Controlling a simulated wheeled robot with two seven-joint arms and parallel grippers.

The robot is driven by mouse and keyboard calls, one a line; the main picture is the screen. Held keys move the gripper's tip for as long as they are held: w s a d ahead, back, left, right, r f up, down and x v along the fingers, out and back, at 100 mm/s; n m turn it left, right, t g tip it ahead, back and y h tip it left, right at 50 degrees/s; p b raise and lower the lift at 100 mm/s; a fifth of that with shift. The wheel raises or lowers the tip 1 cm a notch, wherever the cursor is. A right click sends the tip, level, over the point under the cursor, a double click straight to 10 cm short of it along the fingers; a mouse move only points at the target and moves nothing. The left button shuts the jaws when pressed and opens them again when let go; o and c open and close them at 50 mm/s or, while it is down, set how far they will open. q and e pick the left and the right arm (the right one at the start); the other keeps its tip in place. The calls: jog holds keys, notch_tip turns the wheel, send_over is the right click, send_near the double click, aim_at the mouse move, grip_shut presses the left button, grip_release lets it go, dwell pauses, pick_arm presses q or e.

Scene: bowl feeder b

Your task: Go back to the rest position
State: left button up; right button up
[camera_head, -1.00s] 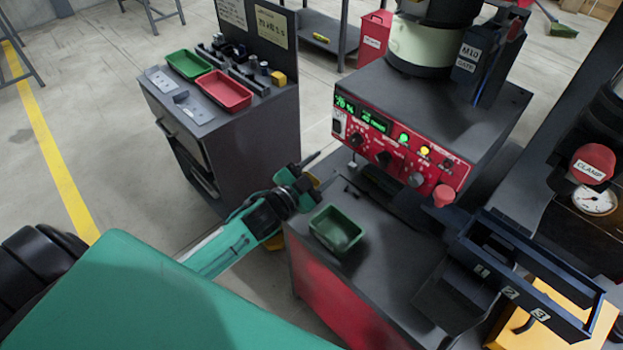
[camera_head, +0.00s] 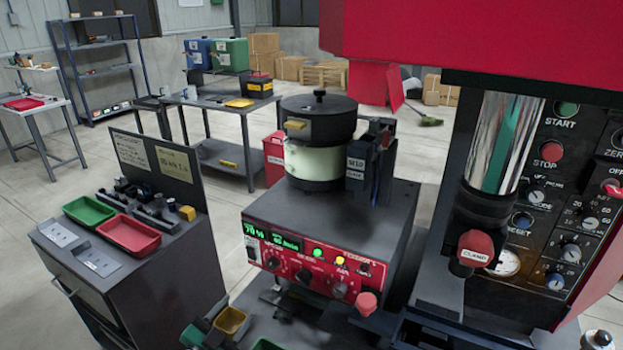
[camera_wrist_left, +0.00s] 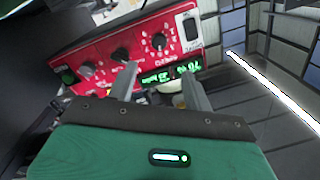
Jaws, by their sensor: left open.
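My left gripper (camera_wrist_left: 160,88) shows in the left wrist view with its two grey fingers apart. No held part can be made out between them. Beyond the fingers is the red control panel (camera_wrist_left: 150,50) of the bowl feeder, seen upside down and tilted. In the head view the same feeder panel (camera_head: 310,262) is upright, below the bowl (camera_head: 318,160). Little of my left arm shows in the head view, at the bottom edge, and its fingers are hard to make out there. My right gripper is in neither view.
A side cabinet (camera_head: 110,290) on the left bears a green tray (camera_head: 88,211) and a red tray (camera_head: 128,236). A red press with a clamp knob (camera_head: 476,246) stands close on the right. A table (camera_head: 215,100) and shelves (camera_head: 100,75) stand behind, with open floor between.

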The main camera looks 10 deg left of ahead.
pick_arm(q)
jog(key=s+f+n+g+y, duration=0.2)
jog(key=s+f+g, duration=0.25)
jog(key=s, duration=0.35)
jog(key=s+f+n+g+y, duration=0.1)
jog(key=s+f+n+g, duration=0.3)
jog(key=s, duration=0.5)
jog(key=s+f+n+g+y, duration=0.1)
jog(key=s+f+g+y, duration=0.15)
jog(key=s+g, duration=0.4)
notch_tip(320, 180, down, 31)
jog(key=s, duration=0.2)
jog(key=s+a+f+g, duration=0.1)
jog(key=s+a+f, duration=0.1)
jog(key=s+f, duration=1.7)
jog(key=shift+s+a+f, duration=0.2)
jog(key=shift+a+f, duration=0.05)
jog(key=shift+a, duration=0.15)
dwell(1.9)
